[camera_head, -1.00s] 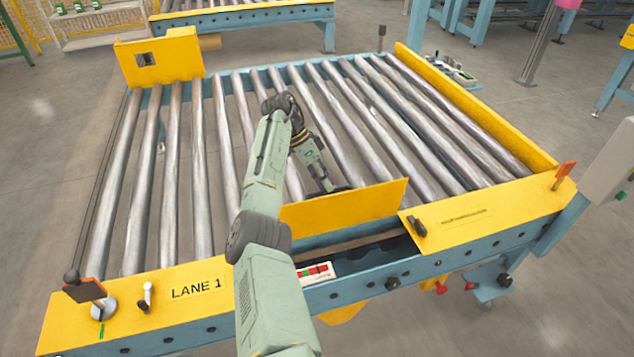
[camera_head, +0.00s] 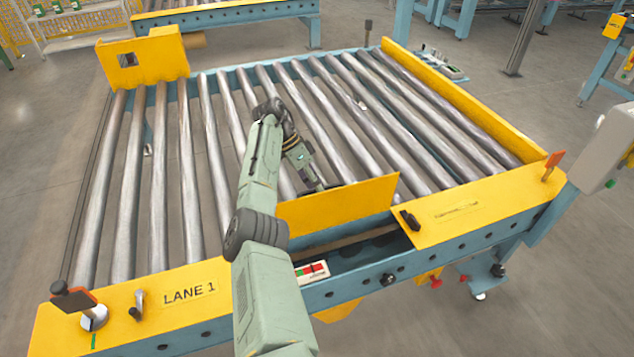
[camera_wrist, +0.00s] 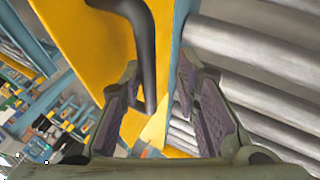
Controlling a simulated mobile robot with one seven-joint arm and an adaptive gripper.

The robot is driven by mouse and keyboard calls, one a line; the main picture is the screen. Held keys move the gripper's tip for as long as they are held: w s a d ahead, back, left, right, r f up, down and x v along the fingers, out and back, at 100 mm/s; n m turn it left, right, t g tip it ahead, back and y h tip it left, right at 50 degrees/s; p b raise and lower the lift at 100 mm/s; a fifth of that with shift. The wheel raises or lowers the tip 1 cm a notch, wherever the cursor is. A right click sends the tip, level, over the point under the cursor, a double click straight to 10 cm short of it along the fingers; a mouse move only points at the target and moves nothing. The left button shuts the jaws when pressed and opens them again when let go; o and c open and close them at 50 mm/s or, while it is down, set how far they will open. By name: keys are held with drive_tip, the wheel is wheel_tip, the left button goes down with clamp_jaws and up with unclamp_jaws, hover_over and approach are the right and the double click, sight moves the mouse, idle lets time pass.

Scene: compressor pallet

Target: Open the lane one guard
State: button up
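The lane one guard (camera_head: 338,203) is a yellow panel standing raised and tilted along the front of the roller bed. In front of it a dark bay (camera_head: 350,256) lies uncovered, with a red and green marked strip (camera_head: 311,273) at its left. My gripper (camera_head: 322,187) is behind the guard's upper edge, its tips partly hidden there. In the wrist view my gripper (camera_wrist: 158,85) has its two fingers apart. A black curved handle (camera_wrist: 146,45) on the yellow panel (camera_wrist: 85,40) reaches down beside the left finger. Contact with it cannot be told.
The "LANE 1" plate (camera_head: 190,292) carries an orange-topped lever (camera_head: 75,299) and a small latch (camera_head: 137,303). A fixed yellow plate (camera_head: 475,205) with a black knob (camera_head: 410,220) is right of the guard. Metal rollers (camera_head: 130,190) fill the bed. A grey box (camera_head: 605,150) stands at the right.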

drive_tip(key=shift+o, duration=0.3)
drive_tip(key=shift+a+r, duration=0.1)
drive_tip(key=shift+r, duration=0.15)
drive_tip(key=shift+w+r, duration=0.1)
drive_tip(key=v, duration=0.7)
drive_tip(key=shift+a+r, duration=0.1)
drive_tip(key=shift+a, duration=0.05)
